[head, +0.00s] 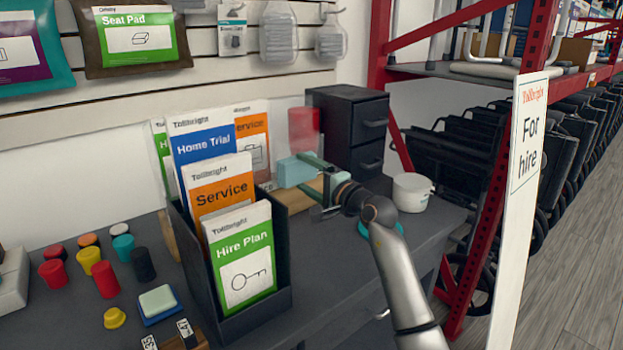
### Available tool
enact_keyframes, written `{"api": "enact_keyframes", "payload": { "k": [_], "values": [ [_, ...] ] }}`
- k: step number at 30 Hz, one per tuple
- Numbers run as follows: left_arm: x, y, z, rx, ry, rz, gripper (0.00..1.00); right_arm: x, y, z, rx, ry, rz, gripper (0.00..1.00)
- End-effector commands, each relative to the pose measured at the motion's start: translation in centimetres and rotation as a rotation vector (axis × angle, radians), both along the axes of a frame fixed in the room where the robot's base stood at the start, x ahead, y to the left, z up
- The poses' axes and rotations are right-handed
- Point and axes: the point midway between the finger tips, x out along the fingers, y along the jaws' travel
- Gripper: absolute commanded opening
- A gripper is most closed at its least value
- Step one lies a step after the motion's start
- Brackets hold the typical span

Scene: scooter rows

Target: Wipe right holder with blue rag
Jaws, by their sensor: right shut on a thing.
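My right gripper (316,182) reaches in over the back of the counter from the right. It is shut on a folded pale blue cloth, which looks like the blue rag (293,171). The rag is in front of a translucent red upright piece (304,127), over or beside a light wooden base (298,198). I cannot tell whether the rag touches either. A dark leaflet holder (246,309) stands left of the gripper, filled with Home Trial, Service and Hire Plan leaflets. It hides part of what is behind it. My left gripper is out of view.
A black drawer unit (350,130) stands close behind the gripper, with a white tub (411,192) to its right. Several coloured caps and a sponge (157,300) lie at the left. Bare counter (325,265) shows before the arm. A red rack post (487,200) borders the right.

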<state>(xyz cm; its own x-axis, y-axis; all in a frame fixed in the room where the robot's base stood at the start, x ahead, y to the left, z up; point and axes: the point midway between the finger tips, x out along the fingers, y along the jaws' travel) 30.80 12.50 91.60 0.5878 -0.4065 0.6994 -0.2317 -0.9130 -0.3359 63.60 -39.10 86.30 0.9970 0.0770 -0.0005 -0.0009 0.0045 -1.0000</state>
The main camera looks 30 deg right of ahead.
Motion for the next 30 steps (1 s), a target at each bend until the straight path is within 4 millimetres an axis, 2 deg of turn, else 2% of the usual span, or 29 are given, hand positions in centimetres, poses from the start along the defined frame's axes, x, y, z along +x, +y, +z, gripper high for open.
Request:
{"api": "enact_keyframes", "payload": {
  "k": [18, 30],
  "values": [
    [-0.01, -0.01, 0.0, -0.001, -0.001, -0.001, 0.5, 0.16, 0.02, 0.03, 0.0, 0.0, 0.0, 0.36],
    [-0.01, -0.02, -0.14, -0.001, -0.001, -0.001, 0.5, 0.94, 0.1, 0.02, 0.001, 0.0, 0.001, 0.36]
  ]
}}
